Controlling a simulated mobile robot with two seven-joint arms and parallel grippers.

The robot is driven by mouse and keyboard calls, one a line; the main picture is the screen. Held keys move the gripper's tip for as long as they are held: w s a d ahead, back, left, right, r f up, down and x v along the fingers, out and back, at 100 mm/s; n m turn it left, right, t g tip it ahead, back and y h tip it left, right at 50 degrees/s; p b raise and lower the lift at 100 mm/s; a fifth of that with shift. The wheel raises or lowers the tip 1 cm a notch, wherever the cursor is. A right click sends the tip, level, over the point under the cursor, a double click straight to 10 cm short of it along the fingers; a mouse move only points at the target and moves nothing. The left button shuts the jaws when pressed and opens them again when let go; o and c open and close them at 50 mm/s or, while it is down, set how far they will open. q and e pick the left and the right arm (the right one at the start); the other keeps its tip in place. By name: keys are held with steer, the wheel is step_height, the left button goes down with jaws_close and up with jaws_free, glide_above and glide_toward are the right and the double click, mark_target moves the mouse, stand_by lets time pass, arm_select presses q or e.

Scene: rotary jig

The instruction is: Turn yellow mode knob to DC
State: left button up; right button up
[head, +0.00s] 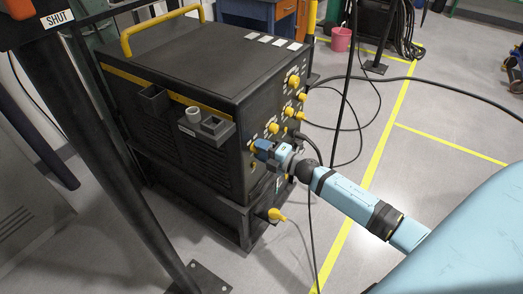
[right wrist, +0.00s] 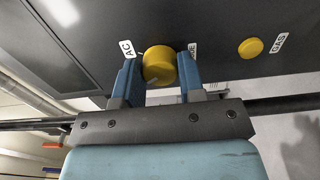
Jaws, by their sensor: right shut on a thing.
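The yellow mode knob (right wrist: 158,62) is on the dark front panel of the welding machine (head: 200,60). In the right wrist view it sits between the two blue fingers of my right gripper (right wrist: 160,75), which is shut on it. A white "AC" label (right wrist: 127,49) is at its left. A second label at its right is partly hidden by a finger, and I cannot read a "DC" label. In the head view my right gripper (head: 262,150) reaches the panel from the right and hides most of the knob. My left gripper is not in view.
Another yellow knob (right wrist: 251,47) beside a "GAS" label is to the right. Several more yellow knobs (head: 293,81) and black cables share the panel. A yellow plug (head: 276,214) is low down. A dark post (head: 110,150) stands at front left. A pink bucket (head: 341,39) is behind.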

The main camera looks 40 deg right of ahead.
stand_by(0.4)
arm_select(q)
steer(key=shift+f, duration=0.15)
arm_select(e)
steer(key=o, duration=0.9)
steer(key=shift+s, duration=0.1)
arm_select(q)
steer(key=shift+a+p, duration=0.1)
steer(key=shift+p, duration=0.25)
arm_select(e)
steer(key=v, duration=1.3)
steer(key=shift+s, duration=0.3)
